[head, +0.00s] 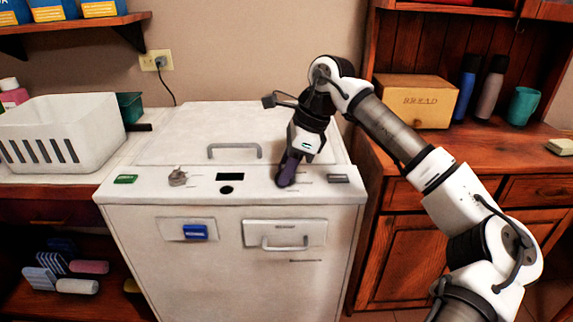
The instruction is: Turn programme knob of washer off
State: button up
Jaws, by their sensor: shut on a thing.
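The washer (130,240) is a white top-loading cabinet with a sloped control strip along its front top edge. A small dark display (230,177) and a round black button (226,190) lie between the two spots.
The lid handle (235,147) stands behind my gripper's left. A white basket (62,137) is at left; a bread box (415,100) stands on the right counter.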

dwell(0.3)
jog(key=o, duration=0.9)
jog(key=shift+o, duration=0.2)
jog(key=shift+r, duration=0.1)
jog(key=v, duration=1.3)
jog(key=shift+r, duration=0.3)
jog(key=shift+d, duration=0.1)
